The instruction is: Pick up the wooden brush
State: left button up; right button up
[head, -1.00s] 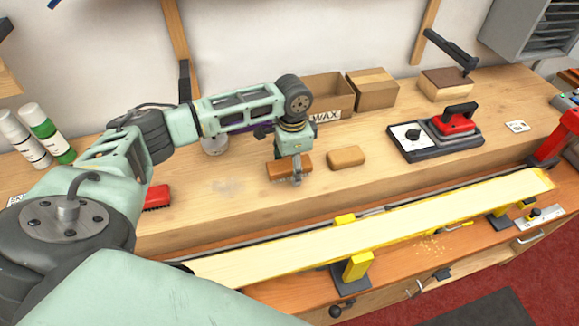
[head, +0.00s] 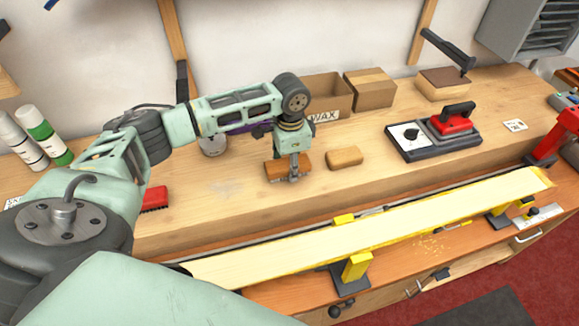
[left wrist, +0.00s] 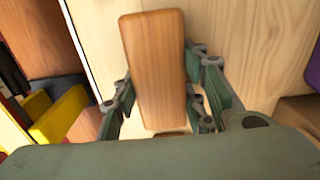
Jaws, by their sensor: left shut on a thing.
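The wooden brush (head: 275,170), a reddish-brown block, is at the bench top, left of a lighter tan block (head: 344,157). My left gripper (head: 293,172) points down over it from above and is shut on it, with a finger showing against its near side. In the left wrist view the brush (left wrist: 153,60) lies lengthwise between the finger linkages on both sides. The brush's underside is hidden, so I cannot tell whether it touches the bench. My right gripper is not in view.
A long pale ski-like board (head: 400,227) rests on yellow supports in front. Cardboard boxes (head: 370,90) and a WAX box (head: 325,95) stand behind. A red-topped iron (head: 452,122) sits at right on its dark base. A red brush (head: 155,198) lies at left.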

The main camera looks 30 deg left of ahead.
pick_arm(q)
notch_tip(320, 180, up, 3)
jog(key=shift+w+r+b, duration=0.1)
jog(key=shift+r+b, duration=0.1)
jog(key=shift+b, duration=0.5)
jog(key=w+d+r+b, duration=0.3)
jog(key=w+d+r, duration=0.3)
jog(key=d, duration=0.3)
jog(key=shift+d+r, duration=0.4)
jog(key=shift+r, duration=0.25)
jog(key=shift+w, duration=0.1)
